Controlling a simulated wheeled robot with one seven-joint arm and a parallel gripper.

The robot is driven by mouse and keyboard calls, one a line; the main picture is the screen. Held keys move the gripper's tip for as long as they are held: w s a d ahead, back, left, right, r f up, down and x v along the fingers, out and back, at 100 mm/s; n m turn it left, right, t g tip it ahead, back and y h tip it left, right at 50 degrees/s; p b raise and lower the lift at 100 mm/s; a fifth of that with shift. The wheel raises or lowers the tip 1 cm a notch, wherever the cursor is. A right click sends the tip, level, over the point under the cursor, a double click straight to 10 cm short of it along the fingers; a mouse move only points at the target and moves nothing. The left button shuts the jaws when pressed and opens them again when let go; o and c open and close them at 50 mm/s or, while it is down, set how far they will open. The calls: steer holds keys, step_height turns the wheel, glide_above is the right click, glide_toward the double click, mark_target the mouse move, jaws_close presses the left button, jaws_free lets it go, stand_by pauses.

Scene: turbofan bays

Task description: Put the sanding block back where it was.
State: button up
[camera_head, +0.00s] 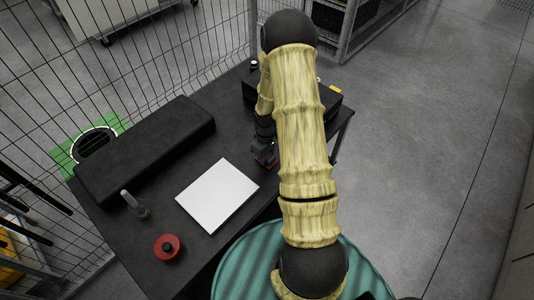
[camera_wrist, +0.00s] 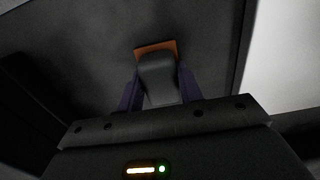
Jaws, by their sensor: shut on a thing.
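The sanding block (camera_wrist: 158,72) has a rounded dark grey top and an orange-brown base. In the wrist view it sits between the two purple fingers of my gripper (camera_wrist: 158,88), which is shut on it. In the head view my gripper (camera_head: 265,148) is over the dark table (camera_head: 160,215), just right of the white sheet (camera_head: 218,194). Only a small orange-red bit shows there, and my arm covers much of this area. I cannot tell whether the block touches the tabletop.
A long black case (camera_head: 145,150) lies along the table's back left. A small grey upright thing (camera_head: 135,205) and a red round reel (camera_head: 168,247) are at the left front. A black box (camera_head: 330,98) is partly behind my arm. Wire fencing (camera_head: 180,50) stands behind.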

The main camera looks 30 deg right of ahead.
steer(key=shift+f, duration=0.1)
steer(key=o, duration=1)
steer(key=shift+o, duration=0.2)
step_height(320, 180, up, 12)
steer(key=b, duration=0.3)
steer(key=shift+r, duration=0.2)
